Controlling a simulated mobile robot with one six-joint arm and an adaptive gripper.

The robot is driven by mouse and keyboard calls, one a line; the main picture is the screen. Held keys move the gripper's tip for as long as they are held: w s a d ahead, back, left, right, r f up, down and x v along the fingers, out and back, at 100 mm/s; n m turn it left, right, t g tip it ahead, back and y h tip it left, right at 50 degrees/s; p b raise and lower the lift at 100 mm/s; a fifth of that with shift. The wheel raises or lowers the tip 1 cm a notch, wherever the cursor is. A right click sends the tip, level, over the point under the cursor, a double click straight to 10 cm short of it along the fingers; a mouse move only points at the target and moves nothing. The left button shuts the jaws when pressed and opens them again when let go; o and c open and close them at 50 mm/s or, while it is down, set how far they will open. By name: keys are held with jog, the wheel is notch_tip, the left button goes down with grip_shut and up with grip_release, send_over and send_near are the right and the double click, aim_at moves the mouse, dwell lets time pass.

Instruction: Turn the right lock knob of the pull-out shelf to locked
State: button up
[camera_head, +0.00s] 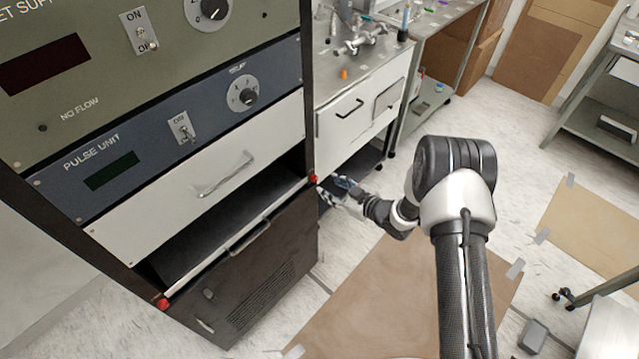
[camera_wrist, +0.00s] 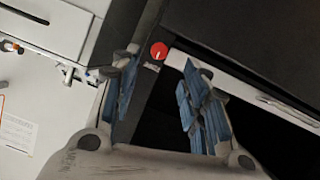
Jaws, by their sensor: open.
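The right lock knob (camera_head: 313,179) is a small red knob on the right post of the rack, at the right end of the pull-out shelf (camera_head: 232,243). In the wrist view the red knob (camera_wrist: 158,50) shows a pale mark, with a small label below it. My gripper (camera_head: 335,187) is at the rack's right post, close to the knob. In the wrist view my gripper (camera_wrist: 157,80) is open, with its blue-padded fingers either side of the knob's line; the knob shows beyond the fingertips. I cannot tell whether they touch it. The left lock knob (camera_head: 162,304) is also red.
The rack holds a pulse unit panel (camera_head: 180,130) and a white drawer (camera_head: 205,180) above the shelf's dark opening. A dark vented front (camera_head: 245,290) is below. A white bench cabinet (camera_head: 360,115) stands right of the rack. Brown sheets (camera_head: 370,300) lie on the floor.

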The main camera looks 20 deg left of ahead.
aim_at(316, 179)
jog(key=b+x, duration=0.1)
jog(key=x, duration=0.6)
jog(key=shift+w+b, duration=0.1)
jog(key=shift+b, duration=0.2)
jog(key=shift+c, duration=0.5)
grip_shut()
